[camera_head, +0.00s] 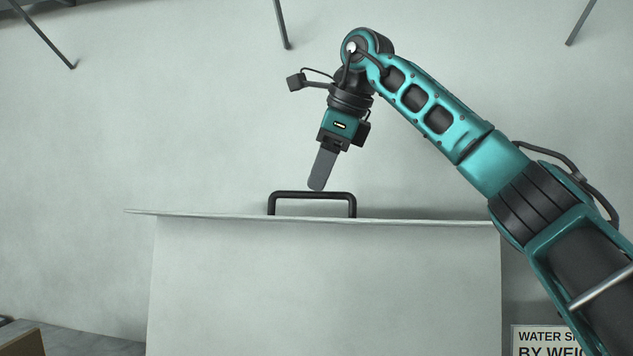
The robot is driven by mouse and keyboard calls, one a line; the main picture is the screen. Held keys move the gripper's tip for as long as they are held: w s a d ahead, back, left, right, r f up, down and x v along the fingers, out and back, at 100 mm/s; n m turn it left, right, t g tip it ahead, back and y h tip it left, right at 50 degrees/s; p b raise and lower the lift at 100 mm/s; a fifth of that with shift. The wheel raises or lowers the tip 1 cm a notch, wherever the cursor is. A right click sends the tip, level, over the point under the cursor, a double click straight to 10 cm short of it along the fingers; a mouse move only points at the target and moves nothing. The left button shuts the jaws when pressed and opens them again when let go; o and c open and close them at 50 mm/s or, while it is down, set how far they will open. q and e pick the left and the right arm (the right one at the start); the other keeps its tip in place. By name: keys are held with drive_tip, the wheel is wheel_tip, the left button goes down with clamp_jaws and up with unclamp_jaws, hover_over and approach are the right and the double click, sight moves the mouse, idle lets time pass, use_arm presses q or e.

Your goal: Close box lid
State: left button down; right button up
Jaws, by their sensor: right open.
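A large pale grey box (320,285) fills the lower middle of the head view. Its thin, flat lid (200,213) is seen almost edge-on along the top and overhangs at the left. A black handle (313,195) stands up on the lid. My teal right arm comes in from the right, and its gripper (317,188) points down just above the handle, slightly left of its middle. The fingers are seen side-on, and nothing shows between them. I cannot tell whether the fingertips touch the handle. My left gripper is not in view.
A pale wall stands behind the box, with dark rods (281,24) at the top. A sign with black lettering (547,340) is at the lower right. A brown object (22,343) is at the lower left corner. The space left of my right gripper is clear.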

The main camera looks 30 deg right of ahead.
drive_tip(key=shift+x, duration=1.3)
drive_tip(key=shift+c, duration=0.4)
clamp_jaws()
